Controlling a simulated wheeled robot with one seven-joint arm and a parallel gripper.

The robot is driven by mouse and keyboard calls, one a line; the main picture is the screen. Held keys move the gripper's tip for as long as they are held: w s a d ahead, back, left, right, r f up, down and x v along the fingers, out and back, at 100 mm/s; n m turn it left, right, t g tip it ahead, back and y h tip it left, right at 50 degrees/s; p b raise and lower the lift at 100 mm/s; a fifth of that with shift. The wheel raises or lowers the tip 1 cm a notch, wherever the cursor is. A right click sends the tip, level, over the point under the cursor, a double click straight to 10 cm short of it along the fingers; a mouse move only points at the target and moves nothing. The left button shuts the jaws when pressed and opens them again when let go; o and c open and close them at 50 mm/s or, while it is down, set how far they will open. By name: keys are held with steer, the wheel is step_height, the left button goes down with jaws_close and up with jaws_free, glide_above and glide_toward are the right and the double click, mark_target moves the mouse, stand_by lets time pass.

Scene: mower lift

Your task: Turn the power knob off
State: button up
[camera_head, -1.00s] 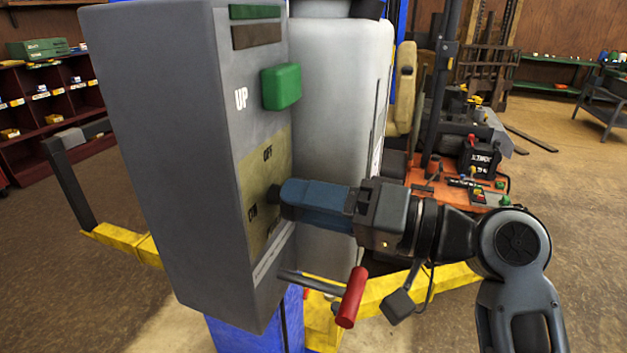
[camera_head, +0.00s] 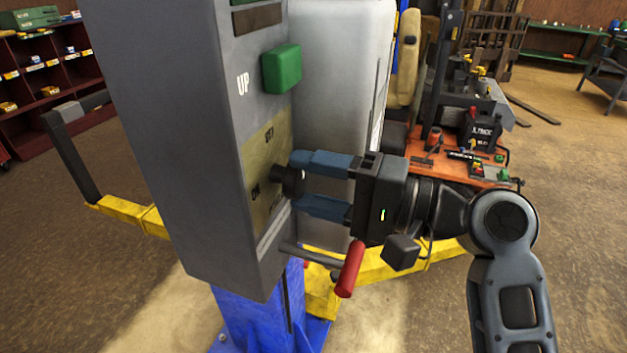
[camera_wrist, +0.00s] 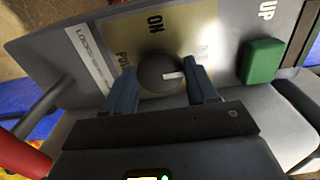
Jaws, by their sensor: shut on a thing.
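The black power knob (camera_head: 287,181) sits on a yellowish plate (camera_head: 262,150) on the side of the grey control box (camera_head: 165,130). My gripper (camera_head: 299,182) has its two blue fingers on either side of the knob, one above and one below, and is shut on it. In the wrist view the round knob (camera_wrist: 160,72) lies between the fingertips (camera_wrist: 162,82), and its white pointer mark points right. The ON label is above the knob there; the OFF label is partly hidden behind the right finger.
A green button (camera_head: 281,68) beside the UP label sticks out above the knob. A lever with a red handle (camera_head: 350,269) juts out just below my gripper. Yellow lift arms (camera_head: 125,209) and a blue post (camera_head: 250,318) stand below the box. An orange mower (camera_head: 455,160) is behind my wrist.

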stand_by(0.4)
steer(key=o, duration=1)
steer(key=shift+o, duration=0.2)
steer(key=b+v, duration=0.2)
steer(key=v, duration=0.5)
steer(key=shift+d, duration=0.4)
steer(key=shift+s+d, duration=0.1)
steer(key=shift+s, duration=0.05)
